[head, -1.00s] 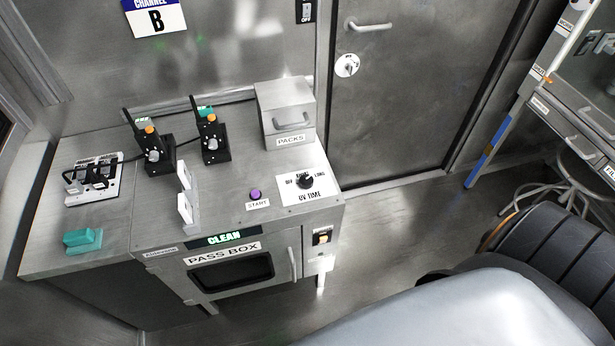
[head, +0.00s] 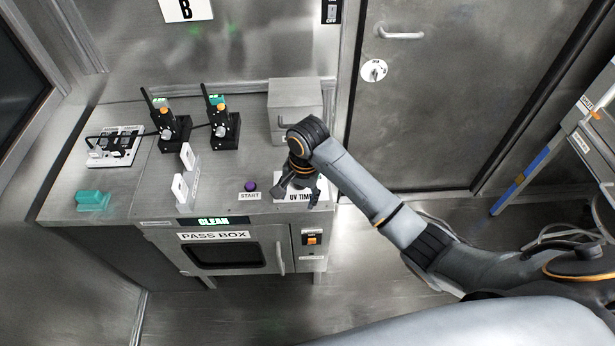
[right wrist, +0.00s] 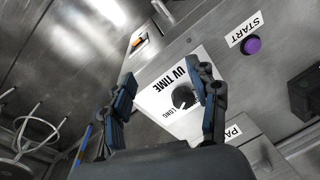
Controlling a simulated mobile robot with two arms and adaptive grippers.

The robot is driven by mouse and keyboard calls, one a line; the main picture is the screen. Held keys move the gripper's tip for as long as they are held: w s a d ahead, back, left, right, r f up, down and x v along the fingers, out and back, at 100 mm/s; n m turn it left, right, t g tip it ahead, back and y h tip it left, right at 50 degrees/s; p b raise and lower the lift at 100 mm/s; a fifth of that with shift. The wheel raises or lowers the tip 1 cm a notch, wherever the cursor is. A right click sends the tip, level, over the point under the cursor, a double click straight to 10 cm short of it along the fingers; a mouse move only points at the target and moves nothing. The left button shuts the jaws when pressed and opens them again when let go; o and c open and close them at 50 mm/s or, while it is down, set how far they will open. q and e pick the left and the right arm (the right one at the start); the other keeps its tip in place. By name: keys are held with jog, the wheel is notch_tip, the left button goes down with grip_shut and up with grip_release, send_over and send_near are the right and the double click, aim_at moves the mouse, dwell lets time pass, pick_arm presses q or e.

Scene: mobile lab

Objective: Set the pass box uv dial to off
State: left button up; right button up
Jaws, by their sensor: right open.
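The UV dial is a black round knob (right wrist: 183,97) on a white plate marked UV TIME (right wrist: 160,92), with LONG readable beside it in the right wrist view. I cannot make out its setting. It sits on top of the pass box (head: 228,250). In the head view my gripper hides the knob, and only part of the plate (head: 285,194) shows. My right gripper (head: 298,192) is open and empty above the plate. In the right wrist view its fingers (right wrist: 161,82) stand apart, the knob showing nearer the right finger. My left gripper is not in view.
A purple START button (head: 249,186) is left of the plate, and white upright holders (head: 184,178) stand farther left. A metal packs box (head: 295,104) is behind the arm. Two radios (head: 221,128) stand at the back. An orange-lit switch (head: 312,239) is on the front.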

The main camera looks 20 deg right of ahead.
jog(key=w+d+r+m+h, duration=0.1)
jog(key=w+d+r+m, duration=0.35)
jog(key=w+r, duration=0.4)
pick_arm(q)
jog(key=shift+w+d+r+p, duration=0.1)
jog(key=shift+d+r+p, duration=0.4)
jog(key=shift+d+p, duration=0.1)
pick_arm(e)
jog(key=shift+m+g, duration=0.4)
jog(key=shift+m, duration=0.05)
jog(key=f, duration=0.9)
jog(key=a+f, duration=0.1)
jog(key=f, duration=0.3)
jog(key=shift+s+a+f, duration=0.1)
jog(key=shift+s+f, duration=0.05)
jog(key=shift+f, duration=0.1)
jog(key=shift+c, duration=0.5)
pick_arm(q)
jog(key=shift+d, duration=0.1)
pick_arm(e)
jog(key=c, duration=1.1)
